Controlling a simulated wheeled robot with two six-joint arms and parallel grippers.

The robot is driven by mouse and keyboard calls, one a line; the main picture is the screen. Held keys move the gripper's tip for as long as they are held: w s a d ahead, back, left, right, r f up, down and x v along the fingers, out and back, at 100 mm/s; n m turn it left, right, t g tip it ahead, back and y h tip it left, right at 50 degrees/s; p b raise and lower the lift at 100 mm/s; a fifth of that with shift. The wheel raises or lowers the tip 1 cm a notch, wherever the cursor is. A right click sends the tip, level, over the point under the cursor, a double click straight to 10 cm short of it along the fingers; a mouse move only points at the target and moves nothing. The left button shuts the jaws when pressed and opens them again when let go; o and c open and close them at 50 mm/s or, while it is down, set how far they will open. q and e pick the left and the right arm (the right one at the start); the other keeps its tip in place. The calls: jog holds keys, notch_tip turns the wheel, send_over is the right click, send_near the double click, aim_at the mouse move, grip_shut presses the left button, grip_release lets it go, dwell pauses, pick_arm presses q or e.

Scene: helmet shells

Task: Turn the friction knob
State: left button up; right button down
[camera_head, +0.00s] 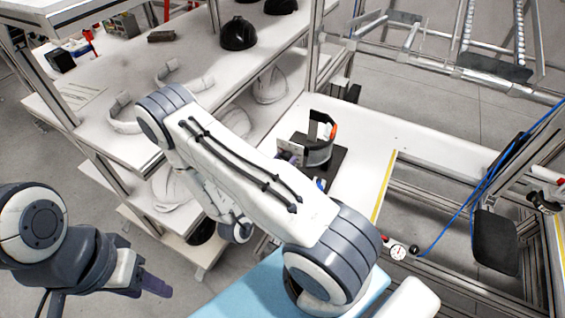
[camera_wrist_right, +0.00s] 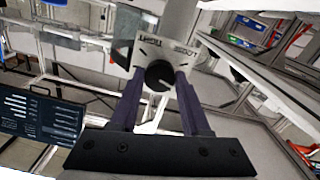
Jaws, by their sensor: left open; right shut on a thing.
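The friction knob (camera_wrist_right: 159,73) is a round black knob on a white plate (camera_wrist_right: 150,52) with upside-down lettering. In the right wrist view, my right gripper (camera_wrist_right: 158,84) has its two dark purple fingers on either side of the knob and is shut on it. In the head view, the test fixture (camera_head: 322,150) stands on a dark base; my right gripper (camera_head: 287,158) is at its left side, mostly hidden behind my arm, and I cannot make out the knob there. My left gripper (camera_head: 155,285) is at the lower left, over the floor, open and empty, away from the fixture.
A white shelf bench (camera_head: 110,150) at the left holds black helmets (camera_head: 238,34) and curved bands, with white shells on lower shelves. Floor near my left gripper is clear.

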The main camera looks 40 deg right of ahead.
jog(key=m+b, duration=0.1)
jog(key=m, duration=0.2)
jog(key=shift+f+m+b, duration=0.1)
jog(key=shift+m+b, duration=0.2)
jog(key=shift+b, duration=0.1)
jog(key=shift+m+b, duration=0.75)
jog(key=shift+m, duration=0.65)
jog(key=shift+c, duration=1.8)
grip_release()
jog(key=shift+a, duration=0.1)
jog(key=shift+s+a, duration=0.15)
jog(key=shift+a, duration=0.2)
jog(key=b+v, duration=0.2)
jog(key=v, duration=0.7)
jog(key=shift+s+a, duration=0.2)
